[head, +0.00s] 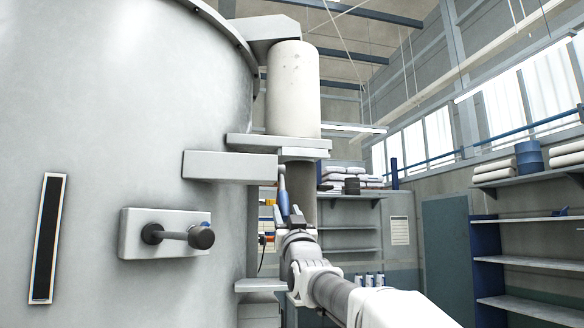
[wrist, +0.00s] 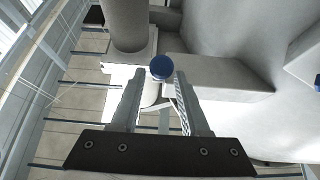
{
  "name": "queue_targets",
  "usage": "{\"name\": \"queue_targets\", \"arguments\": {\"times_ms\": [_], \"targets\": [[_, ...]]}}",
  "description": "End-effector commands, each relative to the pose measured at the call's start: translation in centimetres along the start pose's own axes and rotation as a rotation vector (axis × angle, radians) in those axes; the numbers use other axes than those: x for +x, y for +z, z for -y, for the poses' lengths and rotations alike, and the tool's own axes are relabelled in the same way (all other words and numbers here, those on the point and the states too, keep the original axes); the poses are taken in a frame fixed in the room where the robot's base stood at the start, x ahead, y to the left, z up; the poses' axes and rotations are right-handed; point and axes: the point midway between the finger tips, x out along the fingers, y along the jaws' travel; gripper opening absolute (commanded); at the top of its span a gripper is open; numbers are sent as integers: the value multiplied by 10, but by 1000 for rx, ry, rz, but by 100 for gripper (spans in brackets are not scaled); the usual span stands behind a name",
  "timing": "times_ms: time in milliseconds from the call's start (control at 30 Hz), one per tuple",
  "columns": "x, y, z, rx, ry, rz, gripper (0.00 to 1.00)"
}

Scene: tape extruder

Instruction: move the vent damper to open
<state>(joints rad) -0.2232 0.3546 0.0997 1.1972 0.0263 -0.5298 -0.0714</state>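A lever with a blue grip (head: 284,204) stands nearly upright beside the large grey vessel, under a bracket. It may be the damper handle; no label shows. In the wrist view its round blue end (wrist: 162,67) sits between my two fingertips, with a gap visible on the right and less clear on the left. My gripper (head: 287,218) is at the lever, and its spread fingers (wrist: 159,80) show in the wrist view. It is open and holds nothing that I can see. The damper itself is hidden.
The grey vessel (head: 110,110) fills the left, with a black-knobbed handle (head: 190,236) and a dark slot (head: 47,238). A bracket ledge (head: 230,166) juts out beside the lever. A pale cylinder (head: 293,90) stands above. Shelves (head: 525,218) stand far right.

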Motion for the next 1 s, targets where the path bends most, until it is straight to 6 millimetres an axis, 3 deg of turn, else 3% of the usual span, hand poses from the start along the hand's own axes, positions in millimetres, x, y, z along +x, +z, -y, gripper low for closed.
{"name": "queue_targets", "arguments": {"times_ms": [33, 100, 433, 1000], "targets": [[0, 0, 0, 0, 0, 1, 56], [0, 1, 0, 0, 0, 1, 66], [-4, 4, 0, 0, 0, 3, 66], [-49, 6, 0, 0, 0, 2, 66]]}}
